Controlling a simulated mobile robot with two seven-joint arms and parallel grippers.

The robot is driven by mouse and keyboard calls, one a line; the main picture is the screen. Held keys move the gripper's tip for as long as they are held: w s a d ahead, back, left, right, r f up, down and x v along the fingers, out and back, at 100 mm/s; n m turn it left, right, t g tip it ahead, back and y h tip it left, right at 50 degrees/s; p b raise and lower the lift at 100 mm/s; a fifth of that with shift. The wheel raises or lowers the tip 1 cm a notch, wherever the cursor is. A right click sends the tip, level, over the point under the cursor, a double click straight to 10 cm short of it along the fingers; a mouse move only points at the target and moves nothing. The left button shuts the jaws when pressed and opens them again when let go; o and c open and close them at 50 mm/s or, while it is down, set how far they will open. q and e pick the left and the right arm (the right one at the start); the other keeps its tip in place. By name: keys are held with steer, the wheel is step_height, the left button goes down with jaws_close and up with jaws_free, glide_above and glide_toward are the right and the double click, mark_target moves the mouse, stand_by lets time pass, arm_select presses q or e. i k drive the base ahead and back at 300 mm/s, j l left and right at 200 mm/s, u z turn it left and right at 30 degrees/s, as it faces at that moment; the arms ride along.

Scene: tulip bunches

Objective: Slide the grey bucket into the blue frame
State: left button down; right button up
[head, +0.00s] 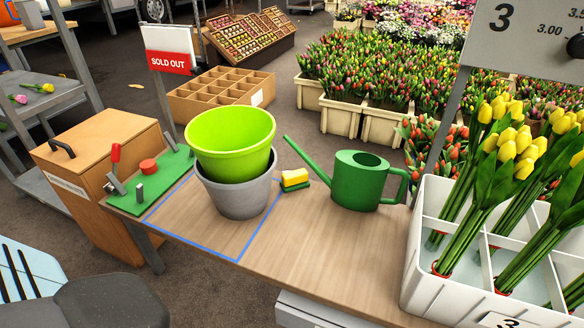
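The grey bucket (237,198) stands upright on the wooden table, with a lime green bucket (231,145) nested in its top. The blue frame (190,241) is a thin outline on the tabletop around the grey bucket's area. The bucket stands toward the frame's back right, close to its right line. Bare wood shows inside the frame at its front left. The bucket hides the frame's back part, so I cannot tell whether its base touches the line there. Neither of my grippers is in the head view.
A green board with a red-handled lever (152,181) is at left. A white crate of yellow tulips (417,255) stands at right. The front middle of the table is clear.

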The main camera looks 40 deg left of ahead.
mark_target(246, 201)
steer(key=i+l, duration=0.3)
steer(key=i+l+u, duration=0.1)
steer(key=i+l, duration=0.15)
steer(key=l, duration=0.25)
steer(key=i+l, duration=0.25)
steer(key=l, duration=0.15)
steer(key=u, duration=1.1)
